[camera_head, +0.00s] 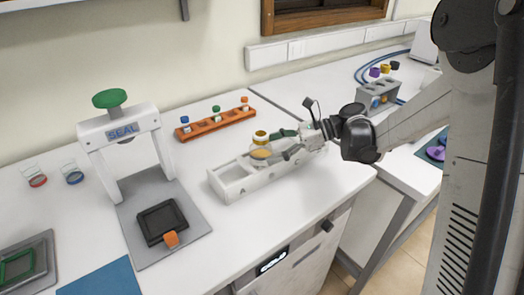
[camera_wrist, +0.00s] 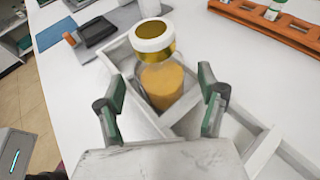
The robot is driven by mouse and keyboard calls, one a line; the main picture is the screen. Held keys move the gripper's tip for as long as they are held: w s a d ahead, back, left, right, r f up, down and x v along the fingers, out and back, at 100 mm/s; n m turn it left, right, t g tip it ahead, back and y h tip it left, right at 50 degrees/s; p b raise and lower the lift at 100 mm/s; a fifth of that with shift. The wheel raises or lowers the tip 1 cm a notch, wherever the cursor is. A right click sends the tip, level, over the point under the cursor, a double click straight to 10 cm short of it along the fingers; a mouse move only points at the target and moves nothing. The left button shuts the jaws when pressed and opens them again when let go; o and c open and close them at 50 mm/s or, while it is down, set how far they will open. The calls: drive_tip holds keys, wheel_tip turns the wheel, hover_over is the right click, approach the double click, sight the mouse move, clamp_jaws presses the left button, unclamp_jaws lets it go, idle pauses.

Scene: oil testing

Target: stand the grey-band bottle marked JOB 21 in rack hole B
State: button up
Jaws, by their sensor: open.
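In the wrist view the jar body (camera_wrist: 162,86) is ahead of and between my fingers. My gripper (camera_head: 283,145) is open at the tray, its green-tipped fingers on either side of the jar; I cannot tell whether they touch it. A grey block rack (camera_head: 378,97) stands at the back right, with purple, yellow and black caps above it. I cannot make out a grey band, a JOB 21 mark or hole letters.
An orange rack (camera_head: 215,124) with several small capped vials stands behind the tray. A white SEAL press (camera_head: 123,131) with a green knob is to the left, a black pad (camera_head: 161,222) at its base.

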drive_tip(key=v, duration=0.8)
drive_tip(key=s+d+r+n+t+h, duration=0.1)
drive_tip(key=s+d+n+t+h, duration=0.2)
drive_tip(key=s+n+h, duration=0.3)
drive_tip(key=s+d+r+n+t+h, duration=0.1)
drive_tip(key=s+d+n+t+h, duration=0.3)
drive_tip(key=s+n+h, duration=0.3)
drive_tip(key=shift+s+d+n, duration=0.15)
drive_tip(key=shift+s+n, duration=2.45)
drive_tip(key=shift+s, duration=3.75)
